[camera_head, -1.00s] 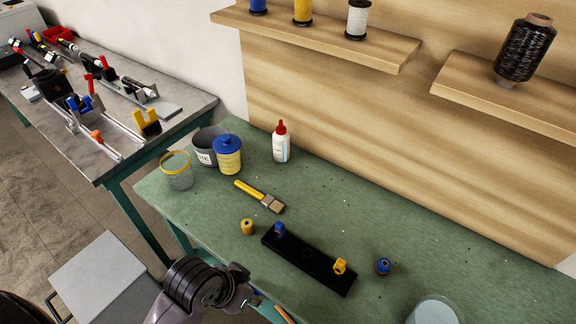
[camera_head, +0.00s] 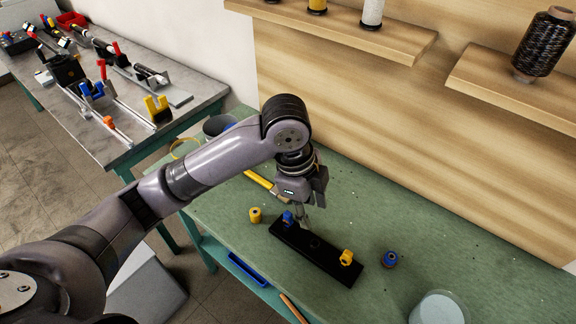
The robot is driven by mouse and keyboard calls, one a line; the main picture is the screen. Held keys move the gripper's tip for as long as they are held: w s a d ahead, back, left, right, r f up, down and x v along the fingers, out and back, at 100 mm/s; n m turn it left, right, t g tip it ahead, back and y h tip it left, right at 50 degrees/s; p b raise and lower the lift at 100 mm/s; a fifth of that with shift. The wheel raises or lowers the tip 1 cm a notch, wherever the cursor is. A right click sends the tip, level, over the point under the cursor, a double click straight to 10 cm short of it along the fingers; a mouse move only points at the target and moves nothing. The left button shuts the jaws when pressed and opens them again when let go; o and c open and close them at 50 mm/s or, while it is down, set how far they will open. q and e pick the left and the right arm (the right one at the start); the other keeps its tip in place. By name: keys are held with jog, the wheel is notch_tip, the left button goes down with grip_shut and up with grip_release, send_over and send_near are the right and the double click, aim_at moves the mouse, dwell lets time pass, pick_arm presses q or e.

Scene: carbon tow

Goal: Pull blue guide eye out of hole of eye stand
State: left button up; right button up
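The black eye stand (camera_head: 330,262) lies on the green table, its long side running from upper left to lower right. The blue guide eye (camera_head: 287,218) stands at its left end and a yellow guide eye (camera_head: 346,257) near its right end. An empty-looking hole shows between them. My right gripper is out of view.
A yellow spool (camera_head: 255,215) stands left of the stand, a blue one (camera_head: 390,259) to its right. A clear container (camera_head: 438,308) is at the front right. Shelves with spools (camera_head: 535,45) hang above.

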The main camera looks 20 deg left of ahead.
aim_at(288, 213)
pick_arm(q)
jog(key=w+a+r+m+y, duration=0.2)
jog(key=a+r, duration=0.3)
jog(key=r, duration=0.2)
jog(key=shift+g, duration=0.4)
jog(key=f, duration=0.8)
jog(key=f+p, duration=0.1)
jog(key=f, duration=0.8)
jog(key=shift+w+a, duration=0.15)
jog(key=shift+w, duration=0.05)
jog(key=shift+c, duration=0.2)
grip_shut()
